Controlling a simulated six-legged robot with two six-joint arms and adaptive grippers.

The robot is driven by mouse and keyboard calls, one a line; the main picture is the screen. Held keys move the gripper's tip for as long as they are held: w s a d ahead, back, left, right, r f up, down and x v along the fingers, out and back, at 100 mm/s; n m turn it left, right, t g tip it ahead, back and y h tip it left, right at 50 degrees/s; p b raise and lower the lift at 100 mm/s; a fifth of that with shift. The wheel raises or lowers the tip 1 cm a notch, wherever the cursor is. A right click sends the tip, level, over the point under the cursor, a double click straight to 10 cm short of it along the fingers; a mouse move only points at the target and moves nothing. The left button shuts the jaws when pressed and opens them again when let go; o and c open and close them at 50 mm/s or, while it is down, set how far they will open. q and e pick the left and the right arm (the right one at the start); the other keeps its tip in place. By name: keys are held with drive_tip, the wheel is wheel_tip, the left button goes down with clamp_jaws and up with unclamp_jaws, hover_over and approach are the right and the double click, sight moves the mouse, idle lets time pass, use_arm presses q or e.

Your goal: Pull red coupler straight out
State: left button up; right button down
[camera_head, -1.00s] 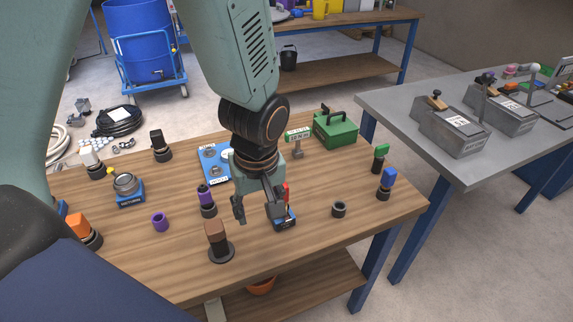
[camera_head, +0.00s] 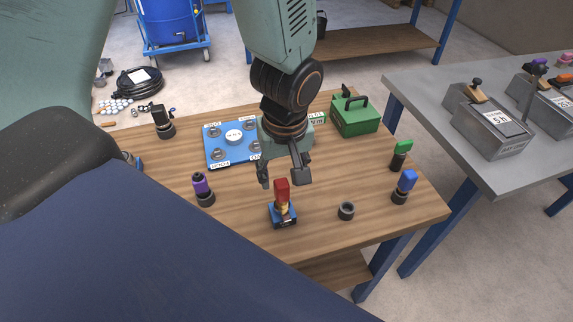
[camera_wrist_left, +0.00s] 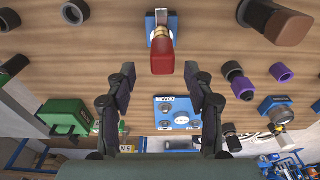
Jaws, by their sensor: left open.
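The red coupler (camera_head: 282,190) stands upright on a brass-coloured fitting in a small blue and black base (camera_head: 284,221) on the wooden table. In the left wrist view the red coupler (camera_wrist_left: 162,62) is at top centre, with its blue base (camera_wrist_left: 152,30) above it. My left gripper (camera_head: 283,177) is open and empty, just behind and above the coupler's top in the head view. In the left wrist view its two fingers (camera_wrist_left: 160,78) spread either side of the coupler's line, with the coupler just beyond the tips. I cannot tell whether they touch. My right gripper is not in view.
A black ring (camera_head: 346,211) and blue-topped (camera_head: 405,185) and green-topped (camera_head: 401,153) pieces stand to the right. The blue panel (camera_head: 214,152) and green box (camera_head: 354,116) lie behind. Table around the base is clear.

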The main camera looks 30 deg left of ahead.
sight(281, 194)
use_arm(q)
wheel_tip(281, 194, down, 6)
drive_tip(key=b, duration=0.3)
drive_tip(key=shift+s+a, duration=0.15)
drive_tip(key=shift+w+a+f, duration=0.1)
drive_tip(key=shift+w+f, duration=0.1)
drive_tip(key=shift+f, duration=0.2)
drive_tip(key=shift+s+r, duration=0.2)
drive_tip(key=shift+s, duration=0.05)
drive_tip(key=shift+w+f, duration=0.15)
drive_tip(key=shift+w, duration=0.05)
drive_tip(key=c, duration=0.4)
drive_tip(key=shift+s, duration=0.15)
drive_tip(key=c, duration=0.6)
clamp_jaws()
drive_tip(key=shift+o, duration=1.6)
unclamp_jaws()
clamp_jaws()
